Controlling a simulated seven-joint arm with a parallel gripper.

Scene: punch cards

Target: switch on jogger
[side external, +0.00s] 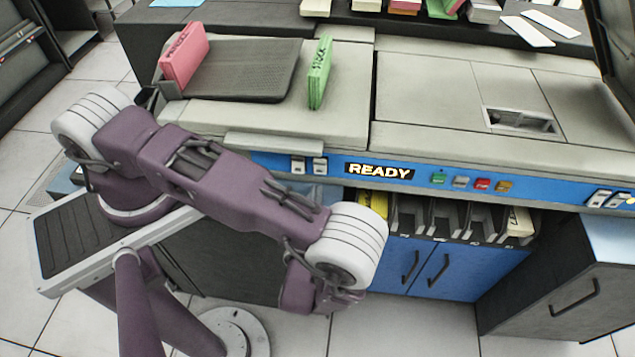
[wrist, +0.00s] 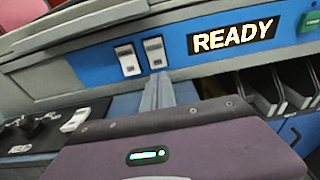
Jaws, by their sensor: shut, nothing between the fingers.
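Two white rocker switches sit side by side on the blue front panel: the left one (side external: 298,165) and the right one (side external: 320,166). The wrist view shows the same left switch (wrist: 128,59) and right switch (wrist: 155,52) up close. No label for the jogger is readable, so I cannot tell which switch is its own. My gripper (wrist: 158,80) is shut and empty, its fingertips just below the right switch in the wrist view. I cannot tell whether they touch the panel. In the side view my gripper is hidden behind my arm.
A lit READY sign (side external: 379,171) is right of the switches, then several coloured buttons. A pink card stack (side external: 184,55) and a green card stack (side external: 320,72) stand on top of the machine. Card pockets (side external: 445,216) open below the panel. A grey ledge (side external: 275,144) juts above the switches.

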